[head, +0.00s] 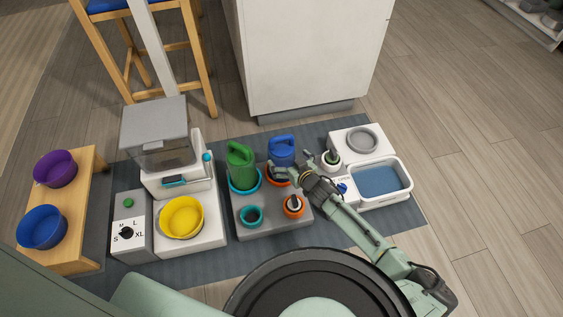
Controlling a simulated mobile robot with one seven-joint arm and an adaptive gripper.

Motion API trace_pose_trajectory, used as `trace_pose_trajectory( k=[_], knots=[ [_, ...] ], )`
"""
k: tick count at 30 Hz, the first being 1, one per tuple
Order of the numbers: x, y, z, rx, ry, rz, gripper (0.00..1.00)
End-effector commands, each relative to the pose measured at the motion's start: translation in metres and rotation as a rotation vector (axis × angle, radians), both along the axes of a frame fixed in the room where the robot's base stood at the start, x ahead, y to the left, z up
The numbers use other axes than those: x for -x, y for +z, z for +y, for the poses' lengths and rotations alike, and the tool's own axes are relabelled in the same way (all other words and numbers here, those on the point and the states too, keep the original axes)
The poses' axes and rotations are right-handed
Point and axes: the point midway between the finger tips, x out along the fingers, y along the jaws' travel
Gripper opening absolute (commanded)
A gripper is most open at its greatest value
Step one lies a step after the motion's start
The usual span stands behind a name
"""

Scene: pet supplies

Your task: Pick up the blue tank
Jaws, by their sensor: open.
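The blue tank (282,148) stands upright at the back of a grey base (270,224) in the head view, with a handle-like top. It sits at an orange ring (271,179), and its lower part is partly hidden by my gripper. My gripper (279,171) is open, in front of the tank's lower right side. Nothing shows between its fingers. I cannot tell whether the fingers touch the tank.
A green tank (241,165) stands in a teal ring just left of the blue one. A white water unit (403,168) is close on the right. A feeder with a yellow bowl (181,217) stands left. A white cabinet (300,50) rises behind the mat.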

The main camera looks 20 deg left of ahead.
Motion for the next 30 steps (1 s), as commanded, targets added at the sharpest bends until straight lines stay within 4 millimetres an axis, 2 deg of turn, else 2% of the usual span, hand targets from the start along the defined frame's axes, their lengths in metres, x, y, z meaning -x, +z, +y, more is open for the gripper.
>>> trace_pose_trajectory(
  k=[7, 15, 26, 30],
  knots=[
    [-0.011, -0.010, 0.014, -0.001, 0.001, 0.002, 1.00],
    [-0.034, -0.025, 0.038, 0.000, 0.002, 0.000, 1.00],
    [-0.039, -0.026, 0.041, -0.001, -0.001, 0.001, 0.99],
    [-0.039, -0.026, 0.041, -0.001, -0.001, 0.001, 0.90]
  ],
)
